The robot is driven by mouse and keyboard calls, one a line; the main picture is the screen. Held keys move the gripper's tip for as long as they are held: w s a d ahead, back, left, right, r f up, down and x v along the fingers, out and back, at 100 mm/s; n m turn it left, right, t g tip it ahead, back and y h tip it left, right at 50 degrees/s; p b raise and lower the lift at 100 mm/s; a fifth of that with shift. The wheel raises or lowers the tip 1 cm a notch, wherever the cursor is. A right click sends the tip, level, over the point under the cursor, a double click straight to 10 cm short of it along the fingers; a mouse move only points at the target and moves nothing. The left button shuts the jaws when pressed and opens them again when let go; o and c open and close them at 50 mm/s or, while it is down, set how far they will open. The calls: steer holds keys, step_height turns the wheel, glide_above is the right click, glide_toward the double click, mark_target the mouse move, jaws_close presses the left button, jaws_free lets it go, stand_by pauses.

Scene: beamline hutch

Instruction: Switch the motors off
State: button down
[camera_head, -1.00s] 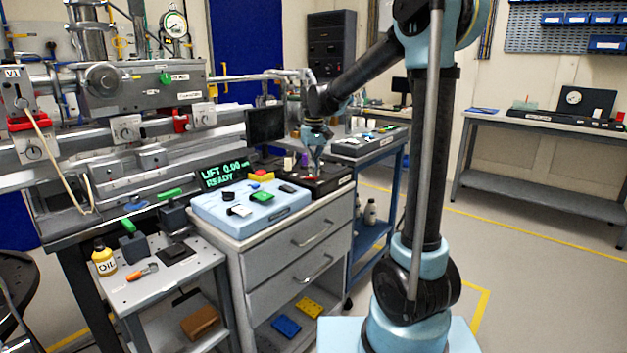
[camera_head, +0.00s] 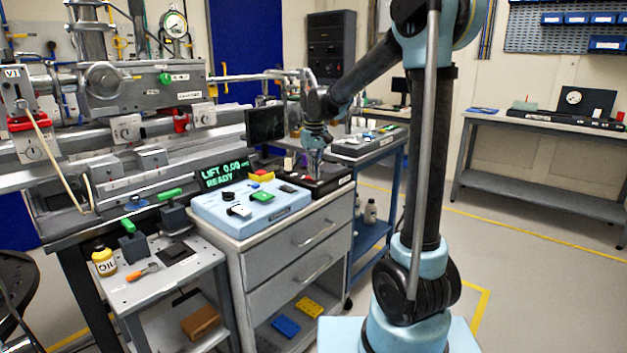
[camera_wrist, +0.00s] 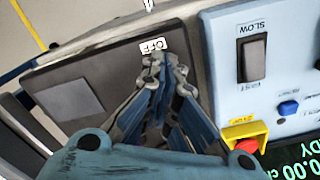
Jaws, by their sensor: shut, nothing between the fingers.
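My gripper (camera_head: 316,172) is over the black box (camera_head: 326,190) on the grey drawer cabinet. In the wrist view its fingers (camera_wrist: 163,66) are together, with nothing seen between them. The fingertips are beside the white OFF label (camera_wrist: 152,46) on the black box (camera_wrist: 112,68). The fingers hide the part of the box beneath them, so I cannot tell whether they touch it. No switch shows clearly by the OFF label. A plain grey square (camera_wrist: 69,105) is on the box to the left.
The pale blue control box (camera_head: 222,212) stands beside the black box. It has a SLOW/FAST rocker (camera_wrist: 254,58), a blue button (camera_wrist: 288,108) and a red button on yellow (camera_wrist: 241,134). The green display (camera_head: 222,175) reads READY. A dark monitor (camera_head: 266,124) stands behind.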

stand_by(0.3)
steer(key=shift+r, duration=3.4)
steer(key=shift+s+d, duration=0.1)
steer(key=s+d+f+m+t, duration=0.1)
steer(key=s+d+f, duration=0.1)
steer(key=s+d, duration=0.6)
steer(key=s+d+f+m, duration=0.1)
steer(key=s+d+f, duration=0.2)
steer(key=s+d, duration=0.5)
steer(key=s+d+f+m, duration=0.1)
steer(key=s+d+f, duration=0.2)
steer(key=s+f, duration=0.3)
steer(key=s+d+f+m+t, duration=0.1)
steer(key=s+d+f, duration=0.2)
steer(key=s+f, duration=0.4)
steer(key=shift+s, duration=1.25)
